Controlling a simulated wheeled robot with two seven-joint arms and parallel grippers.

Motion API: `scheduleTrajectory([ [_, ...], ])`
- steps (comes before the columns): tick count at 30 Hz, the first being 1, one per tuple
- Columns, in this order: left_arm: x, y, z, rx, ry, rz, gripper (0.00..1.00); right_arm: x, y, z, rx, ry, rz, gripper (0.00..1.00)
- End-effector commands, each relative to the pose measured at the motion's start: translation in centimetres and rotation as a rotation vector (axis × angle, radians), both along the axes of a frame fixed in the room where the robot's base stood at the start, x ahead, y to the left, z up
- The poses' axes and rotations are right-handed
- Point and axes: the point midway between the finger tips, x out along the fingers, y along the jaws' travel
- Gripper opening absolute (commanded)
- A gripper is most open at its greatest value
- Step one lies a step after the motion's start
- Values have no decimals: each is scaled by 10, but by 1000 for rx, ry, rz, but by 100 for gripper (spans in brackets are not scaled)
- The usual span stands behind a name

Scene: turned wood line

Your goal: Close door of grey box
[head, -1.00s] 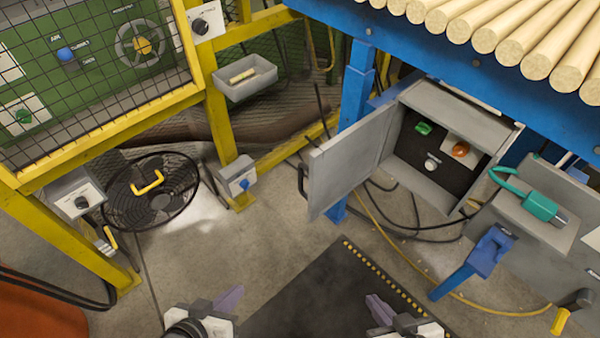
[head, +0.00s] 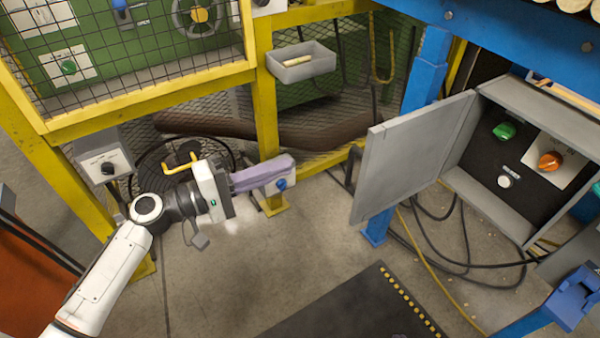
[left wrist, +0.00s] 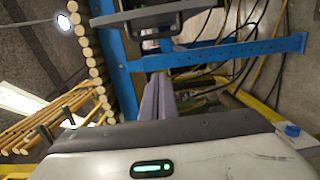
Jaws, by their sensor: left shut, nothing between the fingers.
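The grey box (head: 490,207) is at the right in the head view, fixed by the blue post. Its door (head: 408,160) stands wide open to the left, so the dark inside shows a green knob (head: 504,131), an orange knob (head: 551,161) and a white knob (head: 505,181). My left gripper (head: 290,164) is shut and empty, with its purple fingers pointing right towards the door, clearly apart from it. The fingers also show shut together in the left wrist view (left wrist: 157,97). My right gripper is out of view.
A yellow frame with mesh (head: 262,105) stands behind my left arm and holds a small grey tray (head: 302,68). A blue post (head: 425,75) is behind the door. Cables (head: 465,245) hang under the box. The floor between gripper and door looks clear.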

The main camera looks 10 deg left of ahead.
Motion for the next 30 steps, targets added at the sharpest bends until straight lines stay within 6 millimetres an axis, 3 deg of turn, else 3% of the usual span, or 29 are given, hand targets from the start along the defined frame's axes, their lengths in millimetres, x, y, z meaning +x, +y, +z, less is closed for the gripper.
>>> scheduleTrajectory([
  [13, 59, -71, 1, 1, -2, -1, 0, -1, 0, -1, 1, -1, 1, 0],
  [21, 36, -97, 0, 2, 1, 0, 0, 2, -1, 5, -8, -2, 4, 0],
  [30, 33, -101, -1, 3, 0, 1, 0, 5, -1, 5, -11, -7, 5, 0],
])
